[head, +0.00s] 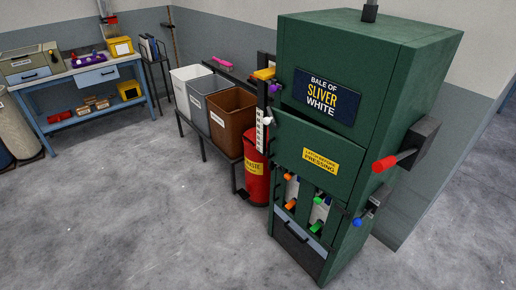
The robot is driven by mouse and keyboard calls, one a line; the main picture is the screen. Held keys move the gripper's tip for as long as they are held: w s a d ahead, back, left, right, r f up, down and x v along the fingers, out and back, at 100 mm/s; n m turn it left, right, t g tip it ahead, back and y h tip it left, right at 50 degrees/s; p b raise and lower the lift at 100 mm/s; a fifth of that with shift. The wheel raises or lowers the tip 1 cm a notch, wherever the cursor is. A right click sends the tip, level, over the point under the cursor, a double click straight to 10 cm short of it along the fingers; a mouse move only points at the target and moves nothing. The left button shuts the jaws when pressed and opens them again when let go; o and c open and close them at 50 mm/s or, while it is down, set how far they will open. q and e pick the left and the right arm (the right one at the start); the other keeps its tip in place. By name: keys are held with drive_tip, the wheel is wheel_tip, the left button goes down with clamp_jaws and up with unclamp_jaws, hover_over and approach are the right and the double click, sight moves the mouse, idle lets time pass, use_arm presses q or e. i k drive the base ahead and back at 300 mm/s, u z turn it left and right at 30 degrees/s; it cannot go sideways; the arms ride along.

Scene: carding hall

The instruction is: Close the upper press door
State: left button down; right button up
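The green press (405,110) stands at the right of the head view, with a "BALE OF SLIVER WHITE" plate on its upper front. Below the plate is the upper press door (345,158), a green panel with a yellow "latch before pressing" label. Its left edge juts out past the cabinet front and a dark gap shows along its top, so it looks ajar. A small pale knob (267,121) is by its left edge; I cannot tell what it belongs to. Neither of my grippers is in view.
A black lever with a red end (384,164) sticks out from the press's right side. A red waste bin (256,178) stands close on the left, beside a rack of white, grey and brown bins (232,112). The floor in front is clear.

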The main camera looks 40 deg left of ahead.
sight(332, 162)
drive_tip(key=u, duration=0.6)
drive_tip(key=i, duration=1.15)
drive_tip(key=z, duration=0.4)
